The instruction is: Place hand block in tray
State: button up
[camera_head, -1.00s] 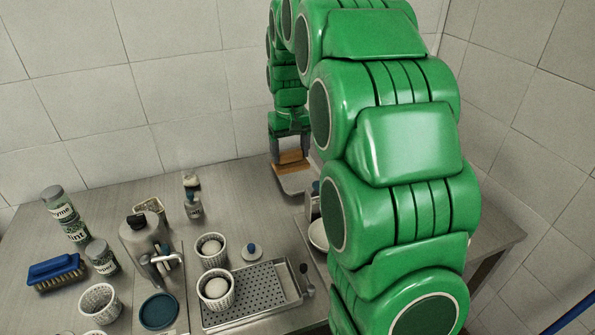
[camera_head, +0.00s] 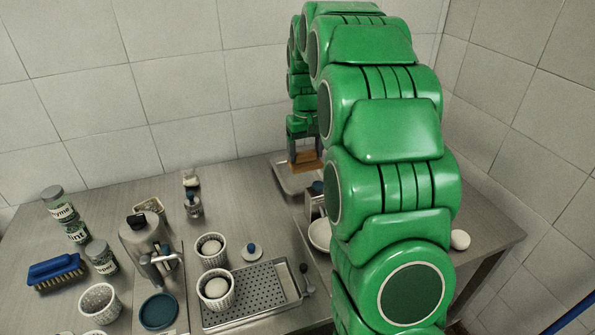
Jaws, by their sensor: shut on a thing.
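My gripper (camera_head: 305,158) is at the back of the table, near the wall, pointing down. It is shut on an orange-brown block (camera_head: 306,166), the hand block, seen small between the fingers. A shallow metal tray (camera_head: 287,182) lies beneath and around it in the picture. The block appears over the tray's back part; whether it touches the tray I cannot tell. My arm hides the tray's right side.
A metal box (camera_head: 314,200) and a white bowl (camera_head: 319,234) stand in front of the tray, partly behind my arm. A perforated basket (camera_head: 255,287), white cups (camera_head: 212,252) and a dispenser (camera_head: 147,243) stand left. A white round object (camera_head: 460,240) lies right.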

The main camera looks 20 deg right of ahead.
jog(key=shift+f, duration=0.75)
jog(key=shift+w+f, duration=0.15)
jog(key=shift+f, duration=0.05)
jog(key=w+d+f, duration=0.2)
jog(key=w+f, duration=0.2)
jog(key=w, duration=0.4)
send_over(297, 176)
jog(key=shift+d+f, duration=0.1)
jog(key=shift+f, duration=2.9)
jog(key=shift+w+f, duration=0.1)
jog(key=shift+f, duration=1.3)
jog(key=shift+f, duration=0.1)
jog(key=o, duration=1.3)
